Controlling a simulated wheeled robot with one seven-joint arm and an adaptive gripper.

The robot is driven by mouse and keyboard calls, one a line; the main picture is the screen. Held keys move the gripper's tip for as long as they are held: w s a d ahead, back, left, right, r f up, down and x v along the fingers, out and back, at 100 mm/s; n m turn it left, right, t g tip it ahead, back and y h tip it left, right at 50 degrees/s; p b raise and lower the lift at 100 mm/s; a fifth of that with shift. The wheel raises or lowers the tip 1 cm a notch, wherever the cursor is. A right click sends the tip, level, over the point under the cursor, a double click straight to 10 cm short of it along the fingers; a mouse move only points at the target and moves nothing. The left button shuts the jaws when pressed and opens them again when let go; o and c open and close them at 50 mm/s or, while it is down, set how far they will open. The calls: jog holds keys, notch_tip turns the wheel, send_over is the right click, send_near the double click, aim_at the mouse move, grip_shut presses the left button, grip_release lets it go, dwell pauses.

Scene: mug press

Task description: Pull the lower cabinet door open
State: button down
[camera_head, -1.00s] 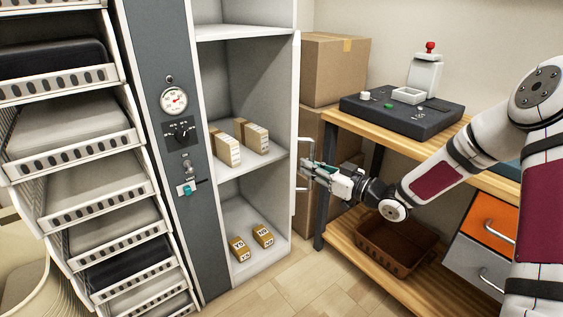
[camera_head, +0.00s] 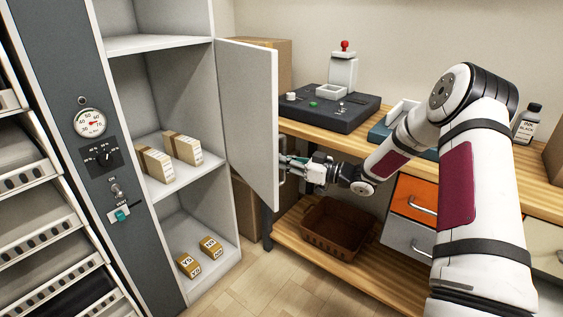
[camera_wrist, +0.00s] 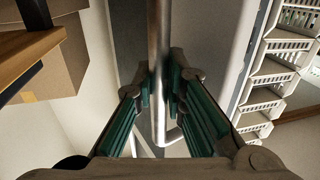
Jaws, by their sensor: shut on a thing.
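The lower cabinet door (camera_head: 250,115) is a light grey panel hinged at the right edge of the tall cabinet (camera_head: 170,212). It stands partly open, angled out to the right, and the shelves behind it show. Its metal bar handle (camera_wrist: 158,65) runs between my fingers in the wrist view. My gripper (camera_head: 290,162) is at the door's free edge in the head view, shut on the handle (camera_head: 282,172). In the wrist view my gripper (camera_wrist: 160,100) has its green-padded fingers on both sides of the bar.
Small boxes (camera_head: 184,147) stand on the cabinet shelves. A wooden workbench (camera_head: 345,142) with a dark press base (camera_head: 328,110) is just right of the door. A brown crate (camera_head: 335,228) sits on its lower shelf. Tray racks (camera_head: 40,180) are at the left. Floor shows in front.

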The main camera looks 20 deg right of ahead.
jog(key=c, duration=1.6)
grip_release()
jog(key=v, duration=1.2)
jog(key=shift+r, duration=0.1)
